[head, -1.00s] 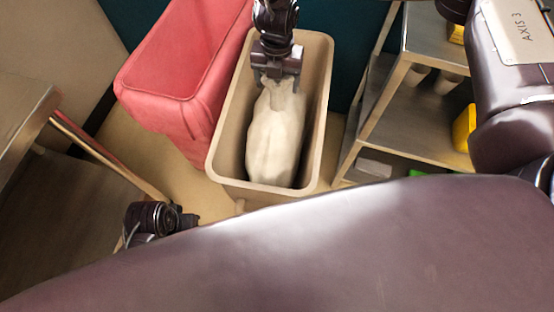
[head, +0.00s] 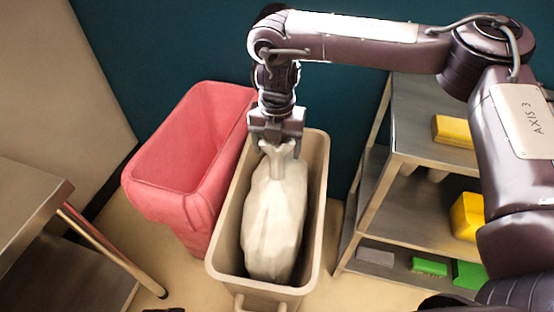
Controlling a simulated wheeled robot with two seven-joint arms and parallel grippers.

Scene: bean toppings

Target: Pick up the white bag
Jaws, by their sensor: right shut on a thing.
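The white bag (head: 274,222) is a full, off-white sack with a narrow twisted neck at its top. It hangs or stands upright inside the beige bin (head: 316,215), its upper part near the rim. My right gripper (head: 277,146) is above the bin's far end and is shut on the neck of the bag. Whether the bag's bottom touches the bin floor is hidden. My left gripper is not in view.
An empty-looking red bin (head: 180,150) stands close on the left of the beige bin. A metal table (head: 30,200) is at the left. A metal shelf (head: 400,220) on the right holds yellow blocks (head: 467,215) and green sponges (head: 430,266). A dark wall is behind.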

